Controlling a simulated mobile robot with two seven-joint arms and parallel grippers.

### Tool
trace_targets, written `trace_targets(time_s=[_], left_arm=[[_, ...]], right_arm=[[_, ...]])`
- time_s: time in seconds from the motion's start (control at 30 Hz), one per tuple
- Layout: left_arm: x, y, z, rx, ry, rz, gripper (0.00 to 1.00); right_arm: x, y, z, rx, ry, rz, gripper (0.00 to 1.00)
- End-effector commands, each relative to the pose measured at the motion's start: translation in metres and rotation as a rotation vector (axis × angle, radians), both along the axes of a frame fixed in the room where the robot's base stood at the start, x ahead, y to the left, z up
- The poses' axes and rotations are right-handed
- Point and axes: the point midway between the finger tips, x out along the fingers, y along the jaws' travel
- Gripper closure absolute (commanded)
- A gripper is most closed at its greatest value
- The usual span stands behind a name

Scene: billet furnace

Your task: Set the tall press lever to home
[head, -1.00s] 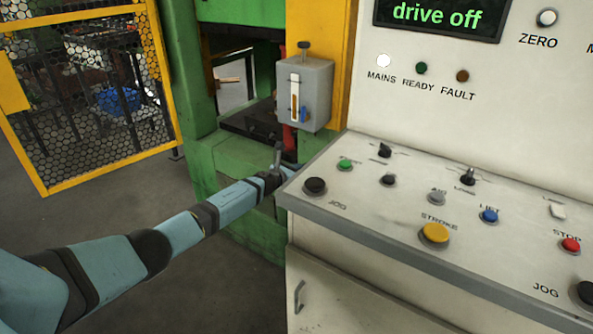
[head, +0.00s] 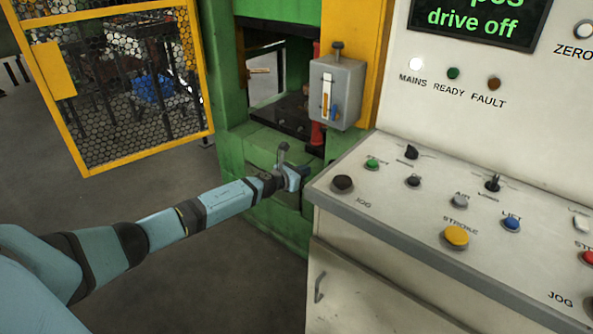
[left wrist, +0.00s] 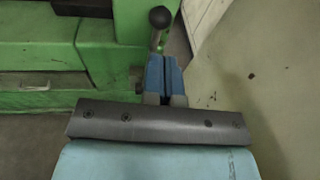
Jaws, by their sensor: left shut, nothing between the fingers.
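The tall press lever (left wrist: 155,38) has a dark ball knob on a thin grey shaft and stands against the green press in the left wrist view. In the head view, a dark grey upright (head: 282,152) beside my gripper looks like the same lever. My left gripper (left wrist: 165,62) is shut and empty, with its blue fingers right at the lower shaft. I cannot tell whether they touch it. In the head view the gripper (head: 297,177) is in front of the press, left of the console corner. The lever's foot is hidden behind the fingers.
The control console (head: 450,215) with knobs and buttons stands close to the right of the gripper. A grey box (head: 337,92) with a slot is fixed on the yellow post. A yellow mesh guard (head: 135,160) stands at left. The floor between is clear.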

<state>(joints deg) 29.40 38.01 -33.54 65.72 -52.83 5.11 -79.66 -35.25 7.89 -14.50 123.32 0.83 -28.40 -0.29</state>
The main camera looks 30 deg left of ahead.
Motion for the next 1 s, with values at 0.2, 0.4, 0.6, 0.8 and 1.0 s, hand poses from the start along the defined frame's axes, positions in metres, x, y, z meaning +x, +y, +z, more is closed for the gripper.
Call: trace_targets(time_s=[0.2,0.4,0.6,0.8,1.0], left_arm=[[-0.025,0.006,0.007,0.0,0.001,-0.001,1.0],[-0.029,0.007,0.008,0.0,0.0,-0.001,1.0],[-0.029,0.007,0.008,0.0,0.001,-0.002,1.0],[-0.029,0.007,0.007,0.0,0.001,-0.002,1.0],[-0.029,0.007,0.007,0.0,0.001,-0.002,1.0]], right_arm=[[0.0,0.0,-0.001,-0.008,0.008,-0.002,0.12],[0.0,-0.001,-0.001,-0.009,0.011,-0.003,0.12],[0.0,-0.001,0.0,-0.009,0.01,-0.003,0.12],[0.0,-0.001,0.001,-0.007,0.009,-0.003,0.12],[0.001,-0.001,0.002,-0.007,0.006,-0.004,0.12]])
